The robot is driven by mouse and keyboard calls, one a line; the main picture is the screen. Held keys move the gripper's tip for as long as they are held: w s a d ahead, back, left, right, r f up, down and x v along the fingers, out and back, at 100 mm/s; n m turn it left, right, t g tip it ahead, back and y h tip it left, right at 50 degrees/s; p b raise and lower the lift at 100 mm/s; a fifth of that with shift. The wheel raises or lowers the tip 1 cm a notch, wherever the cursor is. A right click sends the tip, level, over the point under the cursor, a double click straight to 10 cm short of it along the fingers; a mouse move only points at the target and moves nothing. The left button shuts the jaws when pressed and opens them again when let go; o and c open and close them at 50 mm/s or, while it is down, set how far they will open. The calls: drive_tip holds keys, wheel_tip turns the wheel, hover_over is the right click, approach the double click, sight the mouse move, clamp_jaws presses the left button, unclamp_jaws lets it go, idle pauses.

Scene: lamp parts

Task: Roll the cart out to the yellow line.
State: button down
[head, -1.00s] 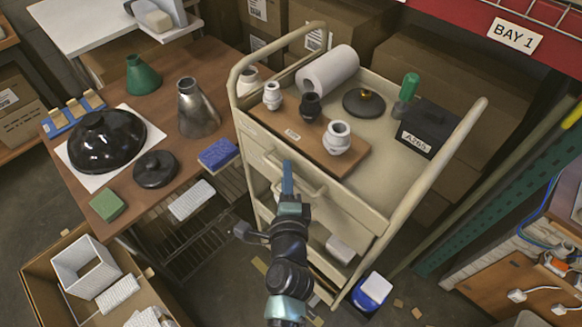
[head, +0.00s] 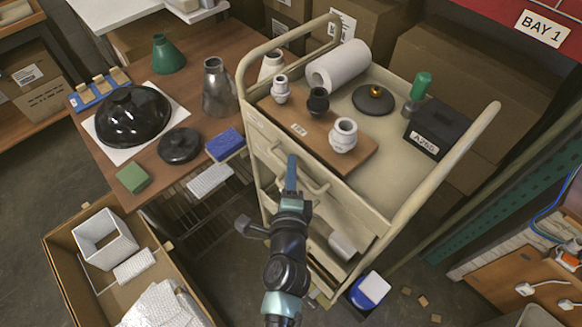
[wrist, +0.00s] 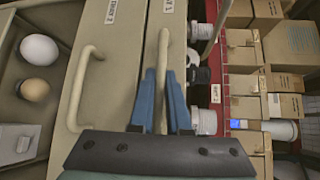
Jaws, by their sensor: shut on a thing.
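The cart (head: 400,200) is beige with a raised rail at each end and stands in the middle of the head view, beside the brown workbench (head: 200,50). My gripper (head: 291,175) is at the cart's near side, by its upper drawer fronts. In the wrist view my blue fingers (wrist: 164,100) are shut around a beige bar handle (wrist: 164,50). A second handle (wrist: 80,90) is left of it, on another drawer front, apart from my fingers. The handle in my grip is partly hidden by my fingers. I see no yellow line on the floor.
The cart's top carries a brown board (head: 310,138) with sockets, a white roll (head: 337,65), and a black box (head: 435,130). An open carton (head: 70,245) stands at lower left. Cardboard scraps (head: 425,301) lie on the floor. A green rack post (head: 500,215) is at right.

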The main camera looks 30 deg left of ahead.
drive_tip(key=c, duration=0.9)
unclamp_jaws()
drive_tip(key=b+v, duration=0.3)
drive_tip(key=v, duration=1)
drive_tip(key=shift+r, duration=0.1)
